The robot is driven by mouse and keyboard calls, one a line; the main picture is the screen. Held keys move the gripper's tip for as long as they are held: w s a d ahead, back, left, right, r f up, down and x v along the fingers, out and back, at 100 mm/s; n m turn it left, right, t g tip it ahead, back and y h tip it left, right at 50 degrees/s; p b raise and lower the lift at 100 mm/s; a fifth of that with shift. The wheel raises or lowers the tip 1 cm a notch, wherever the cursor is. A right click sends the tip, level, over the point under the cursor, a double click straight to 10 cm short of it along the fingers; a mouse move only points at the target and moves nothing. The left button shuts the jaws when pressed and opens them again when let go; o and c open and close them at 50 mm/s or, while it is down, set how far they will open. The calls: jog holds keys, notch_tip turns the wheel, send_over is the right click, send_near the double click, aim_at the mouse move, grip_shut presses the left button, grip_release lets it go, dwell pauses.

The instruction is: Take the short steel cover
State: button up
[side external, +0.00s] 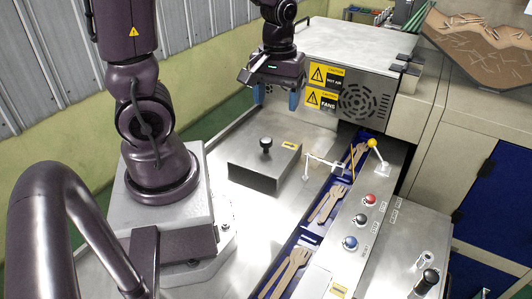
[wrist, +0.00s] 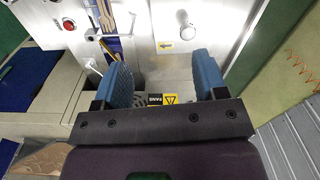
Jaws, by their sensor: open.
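My gripper (side external: 276,98) hangs above and behind the cover, near the machine housing, and touches nothing. Its blue fingers are spread wide and empty, as the wrist view also shows (wrist: 160,62).
The machine housing (side external: 345,60) with a fan grille stands close beside my gripper. Wooden forks (side external: 328,203) lie in the blue channel. A thin white bracket (side external: 322,161) and a yellow-knobbed lever (side external: 374,145) rise right of the cover. Bare bench (side external: 215,155) lies left of it.

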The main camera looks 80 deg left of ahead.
aim_at(266, 140)
jog(key=a+f+n+y, duration=0.1)
jog(key=a+f+n, duration=0.5)
jog(key=n, duration=0.5)
jog(key=shift+g, duration=0.3)
jog(key=f, duration=0.3)
jog(key=a+f, duration=0.1)
jog(key=f, duration=0.3)
jog(key=a+f, duration=0.1)
jog(key=f, duration=0.3)
jog(key=shift+s, duration=0.15)
jog(key=shift+c, duration=0.4)
grip_shut()
